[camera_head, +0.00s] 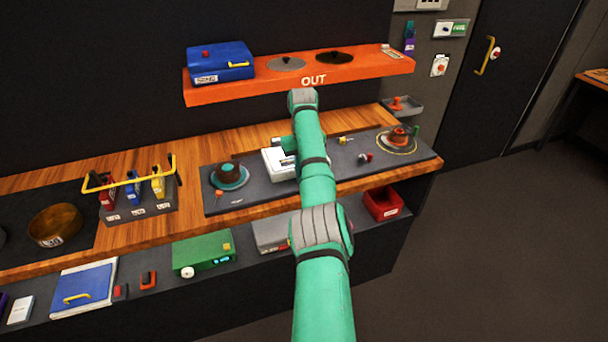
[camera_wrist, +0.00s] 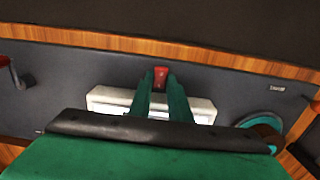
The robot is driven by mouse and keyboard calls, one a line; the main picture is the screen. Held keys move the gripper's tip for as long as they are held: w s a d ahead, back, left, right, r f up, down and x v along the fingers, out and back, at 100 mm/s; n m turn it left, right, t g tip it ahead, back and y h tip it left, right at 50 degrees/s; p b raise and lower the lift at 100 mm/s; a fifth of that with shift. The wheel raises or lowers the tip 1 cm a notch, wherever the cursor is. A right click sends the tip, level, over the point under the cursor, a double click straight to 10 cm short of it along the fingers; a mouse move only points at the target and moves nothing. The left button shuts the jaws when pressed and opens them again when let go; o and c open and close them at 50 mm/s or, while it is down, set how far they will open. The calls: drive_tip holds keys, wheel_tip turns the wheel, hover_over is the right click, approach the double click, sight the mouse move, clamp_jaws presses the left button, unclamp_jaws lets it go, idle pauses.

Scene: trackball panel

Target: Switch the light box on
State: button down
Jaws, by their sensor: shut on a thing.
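The light box (camera_wrist: 200,108) is a flat white box lying on the dark mat (camera_wrist: 230,85), and part of it also shows beside my arm in the head view (camera_head: 276,165). My gripper (camera_wrist: 160,82) is over the box, its two green fingers close together. A small red part (camera_wrist: 160,75) sits between the fingertips, by the box's edge, and the fingers are shut on it. I cannot tell whether this red part is fixed to the box. My gripper's body hides the near side of the box. No clear glow shows on its face.
A brown cup on a teal saucer (camera_head: 229,177) stands left of the box. Another cup (camera_head: 397,137) stands at the mat's right end. An orange shelf (camera_head: 230,88) overhangs the back. A caddy with a yellow handle (camera_head: 130,181) stands further left.

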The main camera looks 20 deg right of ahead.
drive_tip(key=shift+d, duration=0.1)
idle(0.6)
drive_tip(key=c, duration=1.6)
unclamp_jaws()
drive_tip(key=shift+c, duration=0.2)
drive_tip(key=shift+r, duration=0.1)
